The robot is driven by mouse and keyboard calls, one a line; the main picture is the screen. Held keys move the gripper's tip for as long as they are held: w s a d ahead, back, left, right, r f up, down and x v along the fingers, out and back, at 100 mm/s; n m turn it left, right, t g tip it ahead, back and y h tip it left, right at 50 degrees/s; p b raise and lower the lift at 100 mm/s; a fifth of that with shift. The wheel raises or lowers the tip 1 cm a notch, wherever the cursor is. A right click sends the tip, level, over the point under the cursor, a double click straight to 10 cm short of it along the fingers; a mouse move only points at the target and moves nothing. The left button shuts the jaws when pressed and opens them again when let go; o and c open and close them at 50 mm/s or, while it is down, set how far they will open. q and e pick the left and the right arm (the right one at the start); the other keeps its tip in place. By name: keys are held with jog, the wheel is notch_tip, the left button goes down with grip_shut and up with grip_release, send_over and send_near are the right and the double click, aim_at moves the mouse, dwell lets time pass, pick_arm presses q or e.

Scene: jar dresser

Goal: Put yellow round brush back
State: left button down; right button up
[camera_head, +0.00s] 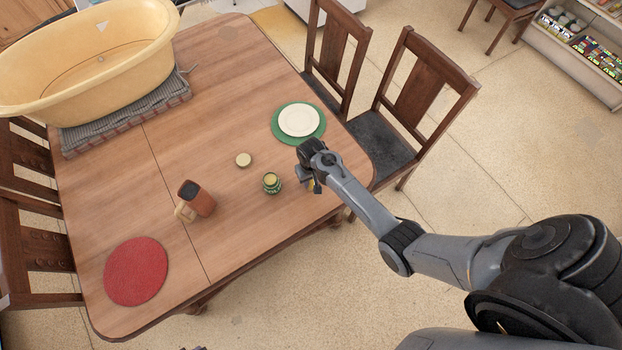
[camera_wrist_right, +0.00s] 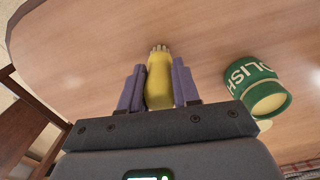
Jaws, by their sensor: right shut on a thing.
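The yellow round brush (camera_wrist_right: 159,82) is between the two fingers of my right gripper (camera_wrist_right: 159,90), with its pale bristle tip pointing away from the gripper. In the head view, my right gripper (camera_head: 309,182) is above the table's right edge, just right of the jar, and a small bit of yellow shows at it. The green polish jar (camera_head: 271,184) stands upright and open on the table; it also shows in the right wrist view (camera_wrist_right: 254,88), right of the brush. A round pale lid (camera_head: 243,160) lies apart from the jar. My left gripper is not in view.
A brown cup-like container (camera_head: 198,198) with a light wooden piece beside it stands left of the jar. A red round mat (camera_head: 136,272), a white plate (camera_head: 299,119) on a green mat and a yellow tub (camera_head: 90,62) also occupy the table. Chairs surround it.

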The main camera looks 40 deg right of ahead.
jog(key=shift+f, duration=0.1)
jog(key=o, duration=1)
jog(key=shift+o, duration=0.3)
